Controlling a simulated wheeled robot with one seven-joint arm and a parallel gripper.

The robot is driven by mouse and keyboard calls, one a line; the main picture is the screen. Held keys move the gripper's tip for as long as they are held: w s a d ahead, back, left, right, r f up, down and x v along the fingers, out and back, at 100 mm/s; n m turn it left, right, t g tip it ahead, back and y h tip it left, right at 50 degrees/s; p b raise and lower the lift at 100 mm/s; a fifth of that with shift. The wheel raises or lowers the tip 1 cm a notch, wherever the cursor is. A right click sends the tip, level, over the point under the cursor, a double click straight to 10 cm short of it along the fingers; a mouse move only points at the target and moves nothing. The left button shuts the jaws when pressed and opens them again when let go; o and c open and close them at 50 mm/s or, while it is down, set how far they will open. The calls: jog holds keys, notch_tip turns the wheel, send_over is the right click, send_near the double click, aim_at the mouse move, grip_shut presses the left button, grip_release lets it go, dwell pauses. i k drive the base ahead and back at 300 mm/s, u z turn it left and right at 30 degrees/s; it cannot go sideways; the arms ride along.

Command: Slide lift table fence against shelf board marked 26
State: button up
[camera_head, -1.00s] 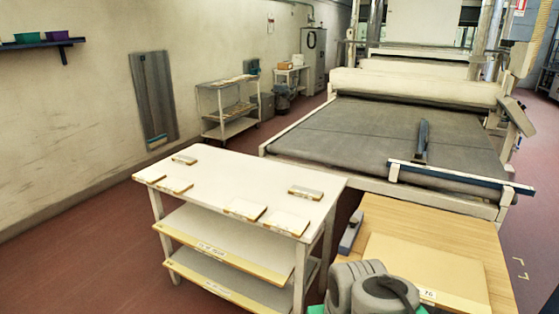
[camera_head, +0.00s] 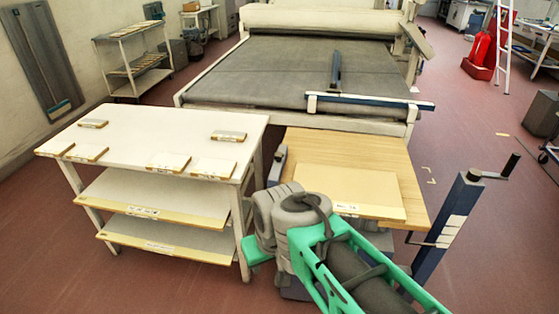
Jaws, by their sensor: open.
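The lift table (camera_head: 300,148) has a light wooden top and stands right of the white table. A tan shelf board (camera_head: 350,184) lies flat on it, with a small white label on its front edge; the number is too blurred to read surely. A short grey-blue block (camera_head: 277,166), which looks like the fence, is at the top's left edge, with a gap between it and the board. My arm's grey joints and green link rise in front of the table and cover its front left corner.
A white table (camera_head: 150,125) with several small samples and lower shelves stands close left. The conveyor (camera_head: 290,70) with a blue crossbar (camera_head: 370,103) lies behind. A blue post with a crank (camera_head: 450,220) stands at right. Red floor (camera_head: 480,130) is open beyond it.

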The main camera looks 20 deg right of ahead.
aim_at(275, 174)
jog(key=z, duration=0.05)
jog(key=k, duration=0.6)
jog(key=z, duration=0.45)
jog(key=i, duration=1.6)
jog(key=u, duration=0.1)
